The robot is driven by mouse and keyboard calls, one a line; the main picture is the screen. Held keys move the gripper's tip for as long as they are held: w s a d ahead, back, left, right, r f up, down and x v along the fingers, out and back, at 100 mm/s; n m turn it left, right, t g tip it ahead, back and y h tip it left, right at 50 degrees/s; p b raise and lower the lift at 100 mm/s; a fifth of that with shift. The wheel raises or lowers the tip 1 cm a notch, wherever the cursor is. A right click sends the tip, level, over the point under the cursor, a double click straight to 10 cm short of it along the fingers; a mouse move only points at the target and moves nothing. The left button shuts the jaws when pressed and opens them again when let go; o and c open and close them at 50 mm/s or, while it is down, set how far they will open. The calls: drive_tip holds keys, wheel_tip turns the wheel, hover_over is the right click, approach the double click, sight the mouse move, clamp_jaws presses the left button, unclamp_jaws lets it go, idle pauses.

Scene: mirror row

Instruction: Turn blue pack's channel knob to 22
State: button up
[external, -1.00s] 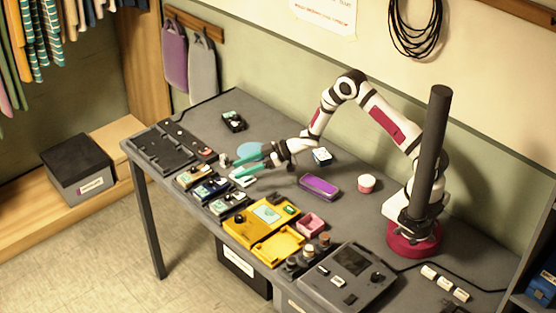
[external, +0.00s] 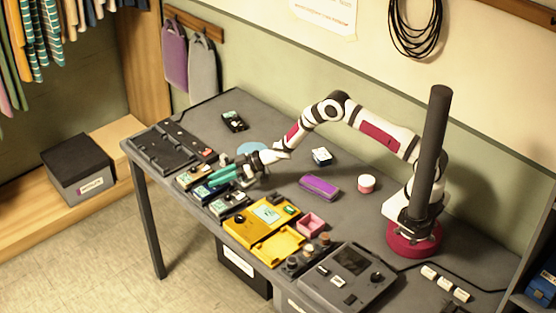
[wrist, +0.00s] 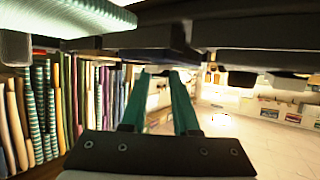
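The blue pack (external: 205,191) lies on the table between two similar packs, partly hidden by my gripper. My gripper (external: 212,176) is low over its back part, with teal fingers pointing left. In the wrist view a dark blue edge, which looks like the blue pack (wrist: 158,60), lies just above the fingertips. The two fingers of my gripper (wrist: 160,76) stand apart there, with a gap between them. I see nothing held in the gap. The channel knob and its number cannot be made out, and I cannot tell whether a fingertip touches the pack.
A pale pack (external: 190,177) lies behind left of it and another pack (external: 229,203) in front right. A yellow case (external: 262,214), a pink tray (external: 311,224) and a purple case (external: 319,187) are to the right. A dark rack (external: 163,147) fills the table's left end.

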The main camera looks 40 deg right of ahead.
clamp_jaws()
drive_tip(key=shift+w+d+n+g+y, duration=0.15)
drive_tip(key=shift+w+n+g+y, duration=0.2)
drive_tip(key=shift+n+g+y, duration=0.45)
drive_tip(key=shift+w+d+n+g+y, duration=0.1)
drive_tip(key=shift+n+g+y, duration=0.2)
drive_tip(key=shift+n+g, duration=1.3)
drive_tip(key=o, duration=0.7)
unclamp_jaws()
